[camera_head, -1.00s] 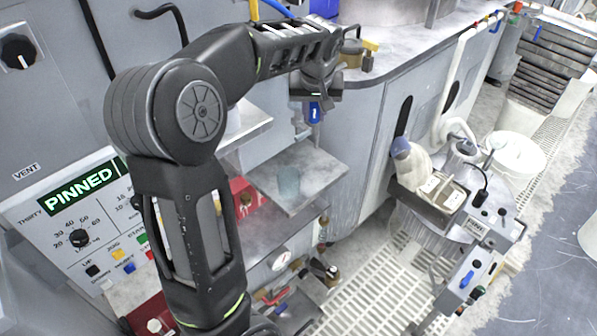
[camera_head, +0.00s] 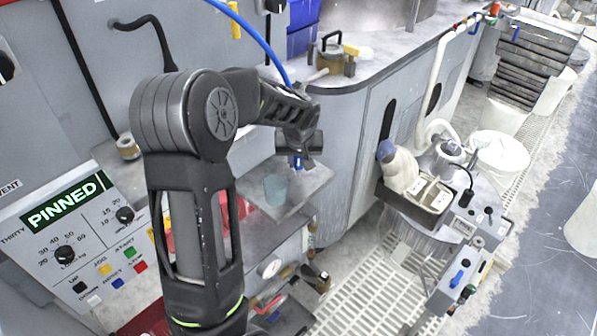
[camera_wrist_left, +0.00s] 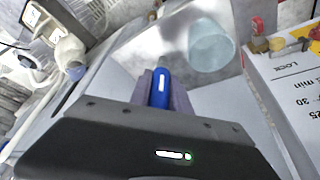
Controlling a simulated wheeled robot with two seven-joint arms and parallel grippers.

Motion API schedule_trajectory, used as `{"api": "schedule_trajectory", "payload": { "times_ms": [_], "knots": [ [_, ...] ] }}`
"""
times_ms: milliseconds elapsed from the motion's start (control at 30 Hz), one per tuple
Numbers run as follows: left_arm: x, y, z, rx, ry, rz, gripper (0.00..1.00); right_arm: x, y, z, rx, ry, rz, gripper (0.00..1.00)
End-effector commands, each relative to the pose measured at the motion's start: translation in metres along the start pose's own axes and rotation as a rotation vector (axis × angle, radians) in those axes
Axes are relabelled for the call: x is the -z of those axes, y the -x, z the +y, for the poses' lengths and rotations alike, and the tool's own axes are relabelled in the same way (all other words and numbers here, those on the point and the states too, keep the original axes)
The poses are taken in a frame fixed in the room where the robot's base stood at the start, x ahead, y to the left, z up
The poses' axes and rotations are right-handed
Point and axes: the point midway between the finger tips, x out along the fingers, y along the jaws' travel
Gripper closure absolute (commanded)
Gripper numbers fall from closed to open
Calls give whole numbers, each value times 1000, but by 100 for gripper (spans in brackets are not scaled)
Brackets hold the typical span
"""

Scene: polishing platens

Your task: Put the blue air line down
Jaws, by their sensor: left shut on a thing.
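The blue air line (camera_head: 262,43) hangs from the top of the head view and passes behind my left arm. My left gripper (camera_head: 298,163) is shut on its blue end, which shows between the fingers in the left wrist view (camera_wrist_left: 160,88). The gripper holds it above the grey side shelf (camera_head: 310,184). A pale translucent cup (camera_head: 276,190) stands on this shelf, just below and left of the gripper; it also shows in the left wrist view (camera_wrist_left: 211,45), ahead and right of the blue end. My right gripper is not in view.
The control panel marked PINNED (camera_head: 62,203) stands at the left. The machine's rounded grey wall (camera_head: 350,135) rises behind the shelf. A tray (camera_head: 412,200) with a white bottle sits on a stand at the right. Part of the shelf right of the cup is bare.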

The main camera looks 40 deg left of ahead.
Motion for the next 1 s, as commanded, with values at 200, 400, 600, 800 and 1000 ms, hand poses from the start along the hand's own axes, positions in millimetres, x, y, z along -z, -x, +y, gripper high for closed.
{"api": "schedule_trajectory", "payload": {
  "times_ms": [200, 400, 600, 800, 1000],
  "knots": [
    [-5, -11, 0, 1, 0, -3, 100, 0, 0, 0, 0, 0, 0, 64],
    [-16, -38, 0, 0, -1, -2, 100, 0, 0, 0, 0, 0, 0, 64],
    [-17, -41, 0, -1, 1, 0, 100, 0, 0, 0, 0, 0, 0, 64],
    [-18, -44, 0, -1, 0, 0, 100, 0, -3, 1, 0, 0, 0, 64],
    [-18, -43, 0, -1, 0, 0, 66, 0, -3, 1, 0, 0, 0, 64]
  ]
}}
